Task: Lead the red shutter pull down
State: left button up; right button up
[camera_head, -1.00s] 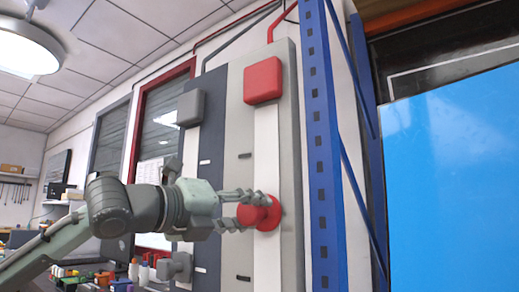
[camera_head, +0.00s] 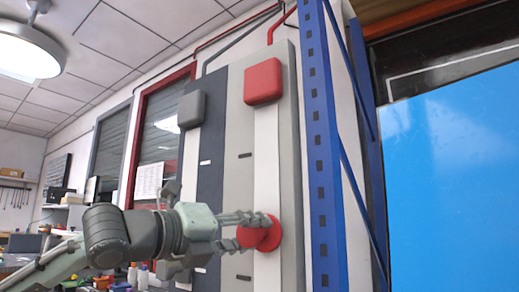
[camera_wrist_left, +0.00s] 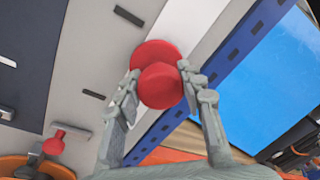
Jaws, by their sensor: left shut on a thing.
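The red shutter pull (camera_head: 262,238) is a round red knob on a red disc. It sits low on a white vertical strip (camera_head: 266,165) of a grey wall panel, well below a red box (camera_head: 263,81). My left gripper (camera_head: 247,231) comes in from the left and is shut on the red pull. In the left wrist view the two fingers (camera_wrist_left: 158,72) lie on either side of the red knob (camera_wrist_left: 162,86), with the disc behind it. My right gripper is not in view.
A dark panel to the left carries a grey box (camera_head: 191,108) at its top; a grey pull (camera_head: 175,270) is partly hidden behind my arm. A blue perforated post (camera_head: 320,150) stands close to the right of the panel. A red-framed shutter window (camera_head: 157,125) is farther left.

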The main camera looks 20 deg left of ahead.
pick_arm(q)
jog(key=shift+f, duration=0.2)
jog(key=shift+f+b, duration=0.8)
jog(key=shift+f, duration=1.05)
jog(key=shift+f+b, duration=0.8)
jog(key=shift+f, duration=1.3)
jog(key=shift+f, duration=0.6)
jog(key=shift+d, duration=0.1)
